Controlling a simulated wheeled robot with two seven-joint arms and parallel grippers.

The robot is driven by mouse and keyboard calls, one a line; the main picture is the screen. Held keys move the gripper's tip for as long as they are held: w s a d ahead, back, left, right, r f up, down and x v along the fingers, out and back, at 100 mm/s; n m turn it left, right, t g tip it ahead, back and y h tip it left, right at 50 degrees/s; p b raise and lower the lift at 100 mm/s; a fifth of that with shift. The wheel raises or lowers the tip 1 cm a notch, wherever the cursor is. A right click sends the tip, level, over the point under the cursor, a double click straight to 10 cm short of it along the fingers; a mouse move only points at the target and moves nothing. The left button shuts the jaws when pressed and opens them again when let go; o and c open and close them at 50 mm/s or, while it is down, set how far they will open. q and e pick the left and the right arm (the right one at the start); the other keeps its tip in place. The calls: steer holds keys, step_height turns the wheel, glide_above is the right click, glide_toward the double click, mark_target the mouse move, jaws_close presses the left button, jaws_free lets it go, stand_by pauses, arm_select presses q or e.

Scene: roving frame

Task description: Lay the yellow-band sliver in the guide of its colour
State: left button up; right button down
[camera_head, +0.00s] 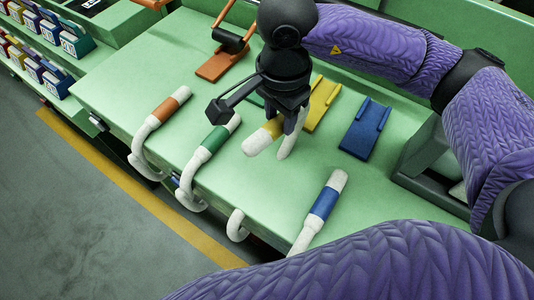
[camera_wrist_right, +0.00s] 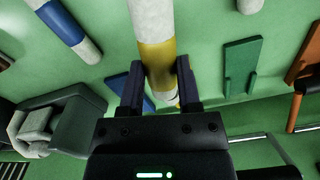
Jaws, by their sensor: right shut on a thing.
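The yellow-band sliver, a white fluffy strand with a yellow band (camera_head: 273,128), is held above the green table by my right gripper (camera_head: 290,122). Its white end points to the lower left and another white part hangs under the fingers. In the right wrist view the gripper (camera_wrist_right: 160,85) is shut on the yellow band (camera_wrist_right: 157,52), one finger on each side. The yellow guide (camera_head: 321,103) lies on the table just right of and behind the gripper, partly hidden by it, and its visible part is empty. My left gripper is not in view.
An orange guide (camera_head: 220,66) and a blue guide (camera_head: 365,127) flank the yellow one; a green guide (camera_wrist_right: 240,66) is mostly hidden behind the gripper. Orange-band (camera_head: 163,109), green-band (camera_head: 213,140) and blue-band (camera_head: 323,203) slivers lie at the front edge. Coloured boxes (camera_head: 75,38) stand far left.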

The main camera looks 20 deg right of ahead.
mark_target(267, 140)
steer(key=m, duration=0.5)
steer(key=a+m+p, duration=0.1)
steer(key=m, duration=0.1)
steer(key=shift+s+r, duration=0.35)
steer(key=shift+r, duration=0.05)
steer(key=m, duration=0.2)
steer(key=m+p, duration=0.1)
steer(key=m, duration=0.1)
steer(key=shift+s+a+r, duration=0.15)
steer(key=shift+s+a, duration=0.05)
steer(key=m, duration=0.5)
steer(key=m+p, duration=0.1)
steer(key=m, duration=0.1)
steer(key=shift+s+a+r, duration=0.2)
steer(key=shift+s+a, duration=0.15)
steer(key=shift+a, duration=0.05)
steer(key=m, duration=0.2)
steer(key=m+p, duration=0.1)
steer(key=m, duration=0.4)
steer(key=shift+s+a+r+m, duration=0.15)
steer(key=shift+s+a+m, duration=0.15)
steer(key=shift+s+a, duration=0.1)
steer(key=m, duration=0.3)
steer(key=shift+s+a+p, duration=0.1)
steer(key=shift+s+p, duration=0.1)
steer(key=shift+p, duration=0.15)
steer(key=m, duration=0.4)
steer(key=shift+s+a+m, duration=0.2)
steer(key=shift+s+m, duration=0.1)
steer(key=shift+m, duration=0.1)
